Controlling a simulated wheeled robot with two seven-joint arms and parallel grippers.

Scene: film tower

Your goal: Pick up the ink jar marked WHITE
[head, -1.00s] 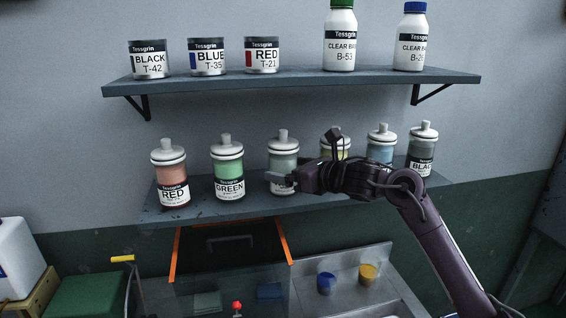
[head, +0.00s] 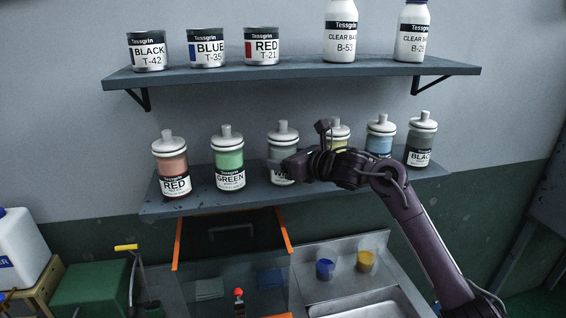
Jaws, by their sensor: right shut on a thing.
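The ink jar marked WHITE (head: 283,142) stands on the lower shelf, third from the left, with a white knobbed lid and a greyish body. Only the start of its label shows; my right gripper covers the rest. My right gripper (head: 284,166) reaches in from the right at the height of the jar's lower body and is shut on it. The jar looks upright and at shelf level; I cannot tell whether its base touches the shelf. My left gripper is not in view.
Jars marked RED (head: 171,163) and GREEN (head: 228,158) stand to the left. A yellow jar (head: 340,133), a blue jar (head: 380,136) and a BLACK jar (head: 420,139) stand to the right, close to my arm. The upper shelf (head: 290,79) holds cans and bottles.

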